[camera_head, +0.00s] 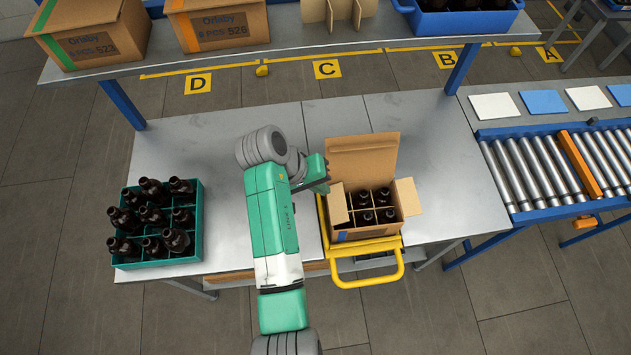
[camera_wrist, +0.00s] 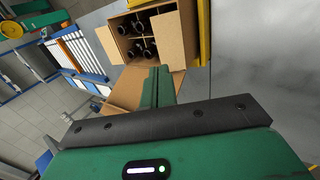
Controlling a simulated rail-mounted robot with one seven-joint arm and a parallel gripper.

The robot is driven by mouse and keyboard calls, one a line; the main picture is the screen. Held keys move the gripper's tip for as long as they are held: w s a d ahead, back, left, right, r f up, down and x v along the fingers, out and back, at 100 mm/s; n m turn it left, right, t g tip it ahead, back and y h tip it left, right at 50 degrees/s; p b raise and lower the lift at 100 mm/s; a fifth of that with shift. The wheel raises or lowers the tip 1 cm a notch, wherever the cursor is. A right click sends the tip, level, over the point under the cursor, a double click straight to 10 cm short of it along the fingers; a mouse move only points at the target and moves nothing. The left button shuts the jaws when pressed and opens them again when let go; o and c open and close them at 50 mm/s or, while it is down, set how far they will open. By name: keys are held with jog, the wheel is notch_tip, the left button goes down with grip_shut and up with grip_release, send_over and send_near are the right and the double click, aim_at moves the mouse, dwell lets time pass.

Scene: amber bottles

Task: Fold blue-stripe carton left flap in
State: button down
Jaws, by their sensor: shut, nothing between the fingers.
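The carton (camera_head: 370,231) stands open on the bench, with several dark bottles (camera_head: 365,198) in its divided inside. A blue stripe shows low on its front left corner. The right flap (camera_head: 407,197) spreads outward and the large back flap (camera_head: 362,158) stands upright. My gripper (camera_head: 325,180) is shut and empty at the carton's back left corner. In the wrist view its fingertips (camera_wrist: 158,72) appear close to the left and back flaps; contact cannot be told.
A yellow frame with a handle (camera_head: 366,281) is at the carton's front. A teal crate of bottles (camera_head: 203,225) stands at the bench's left. A roller conveyor (camera_head: 545,170) lies right. A shelf (camera_head: 300,58) with cartons spans the back. Bench right of the carton is clear.

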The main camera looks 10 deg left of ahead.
aim_at(344, 202)
jog(key=x, duration=0.9)
